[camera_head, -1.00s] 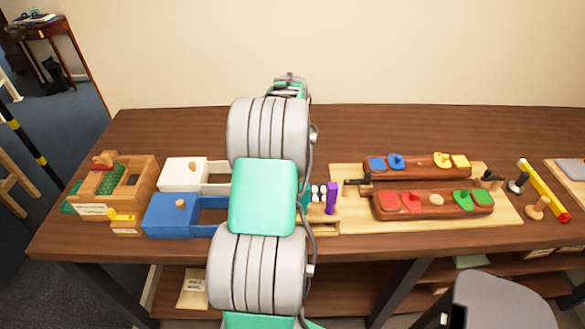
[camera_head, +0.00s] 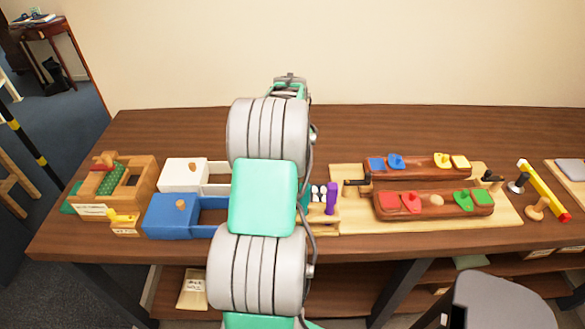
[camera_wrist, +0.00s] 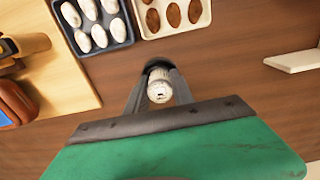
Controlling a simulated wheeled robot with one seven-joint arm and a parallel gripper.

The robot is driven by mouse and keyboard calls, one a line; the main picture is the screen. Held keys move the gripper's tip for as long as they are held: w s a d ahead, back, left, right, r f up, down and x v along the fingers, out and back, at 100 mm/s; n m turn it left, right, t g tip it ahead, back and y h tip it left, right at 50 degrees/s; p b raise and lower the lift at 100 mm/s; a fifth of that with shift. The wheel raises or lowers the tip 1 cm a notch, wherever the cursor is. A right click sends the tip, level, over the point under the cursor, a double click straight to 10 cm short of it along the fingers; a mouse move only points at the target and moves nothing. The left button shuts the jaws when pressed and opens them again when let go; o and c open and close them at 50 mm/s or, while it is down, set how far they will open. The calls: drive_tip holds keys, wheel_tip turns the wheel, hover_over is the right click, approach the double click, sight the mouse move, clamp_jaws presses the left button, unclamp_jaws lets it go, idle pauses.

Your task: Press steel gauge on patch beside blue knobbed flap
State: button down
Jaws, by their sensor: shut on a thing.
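My gripper (camera_wrist: 159,90) is shut on a pale, round-ended cylindrical thing (camera_wrist: 159,88) with small dark marks, seen end-on in the wrist view. I cannot tell whether this is the steel gauge. My arm hides the gripper in the head view. The blue knobbed flap (camera_head: 396,161) is on the far brown saddle block (camera_head: 425,169), with a flat blue patch (camera_head: 376,164) just to its left. A grey metal-looking piece with a round base (camera_head: 518,184) stands at the right of the table.
The near saddle block (camera_head: 434,204) carries red and green pieces; both blocks sit on a pale board (camera_head: 345,216). In the wrist view, a dark tray (camera_wrist: 114,44) of white pieces and a cream tray (camera_wrist: 205,22) of brown pieces lie close ahead. A wooden peg piece (camera_head: 537,207) stands right.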

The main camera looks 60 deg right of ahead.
idle(0.4)
drive_tip(key=shift+r+p, duration=1.7)
drive_tip(key=shift+r, duration=0.85)
